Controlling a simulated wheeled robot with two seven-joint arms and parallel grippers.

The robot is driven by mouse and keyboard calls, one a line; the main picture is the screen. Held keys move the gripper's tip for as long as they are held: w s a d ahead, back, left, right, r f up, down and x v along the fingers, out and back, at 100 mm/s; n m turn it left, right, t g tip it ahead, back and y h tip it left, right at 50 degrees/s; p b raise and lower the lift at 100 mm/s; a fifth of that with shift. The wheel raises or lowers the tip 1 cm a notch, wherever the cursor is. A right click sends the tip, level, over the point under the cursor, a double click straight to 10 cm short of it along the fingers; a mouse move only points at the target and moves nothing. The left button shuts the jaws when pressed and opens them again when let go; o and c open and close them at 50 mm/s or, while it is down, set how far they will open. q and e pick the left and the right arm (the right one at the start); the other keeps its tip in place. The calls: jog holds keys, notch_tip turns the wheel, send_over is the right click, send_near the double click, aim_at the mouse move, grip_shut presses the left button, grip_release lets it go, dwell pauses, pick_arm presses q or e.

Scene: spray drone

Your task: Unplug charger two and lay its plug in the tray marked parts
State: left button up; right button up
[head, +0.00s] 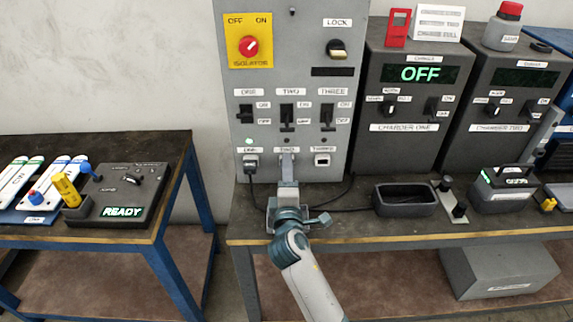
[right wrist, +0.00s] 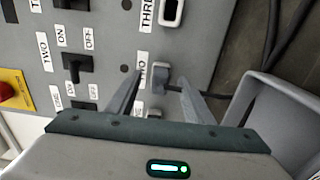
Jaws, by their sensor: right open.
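The grey panel (head: 292,60) has three labelled sockets along its bottom. A dark plug (right wrist: 160,78) sits in the socket labelled TWO, and its cable (right wrist: 212,96) runs right in the right wrist view. My right gripper (head: 287,160) is at that socket in the head view and hides most of the plug. In the right wrist view my right gripper (right wrist: 157,94) is open, with one finger on each side of the plug. A dark, empty-looking tray (head: 405,210) stands on the bench; I cannot read a mark on it. Charger two (head: 507,130) stands at the right. My left gripper is out of view.
Another plug (head: 251,163) is in socket ONE, with a green lamp above it. Socket THREE (head: 322,159) is empty. Charger one (head: 407,145) reads OFF. A battery pack (head: 505,197) is right of the tray. The bench front (head: 370,228) is mostly clear.

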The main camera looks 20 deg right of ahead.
jog(key=c, duration=0.4)
grip_shut()
jog(key=shift+v, duration=1)
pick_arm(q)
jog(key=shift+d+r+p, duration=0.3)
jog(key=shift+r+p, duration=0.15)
pick_arm(e)
jog(key=shift+v, duration=1.95)
jog(key=shift+s, duration=0.15)
